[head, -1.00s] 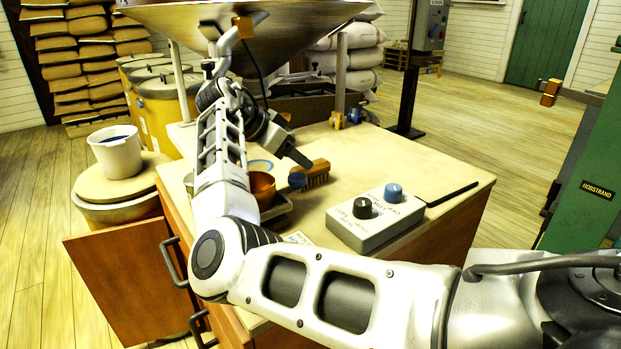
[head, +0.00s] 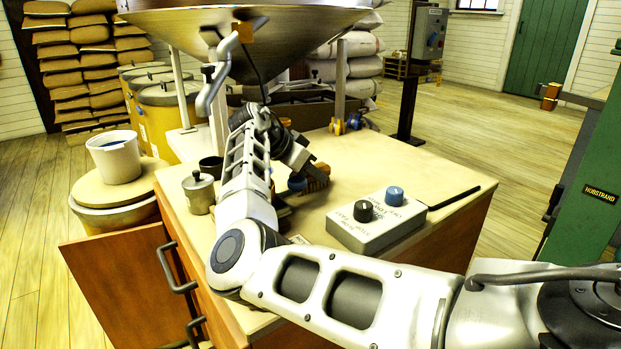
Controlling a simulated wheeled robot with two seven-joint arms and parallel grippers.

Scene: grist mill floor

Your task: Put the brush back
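The brush (head: 319,178), with an orange-brown body and bristles, lies on the pale worktop (head: 380,160) behind the control box. My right arm comes in from the right and bends back over the worktop. My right gripper (head: 308,166) is over the near left part of the brush and hides some of it. Whether its fingers are apart or closed, or touch the brush, I cannot tell. My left gripper is not in view.
A grey control box (head: 375,222) with a black and a blue knob stands right of the brush. A lidded metal pot (head: 198,192) and a dark cup (head: 211,166) stand at left. A metal hopper (head: 245,40) hangs above. The worktop's back right is mostly clear.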

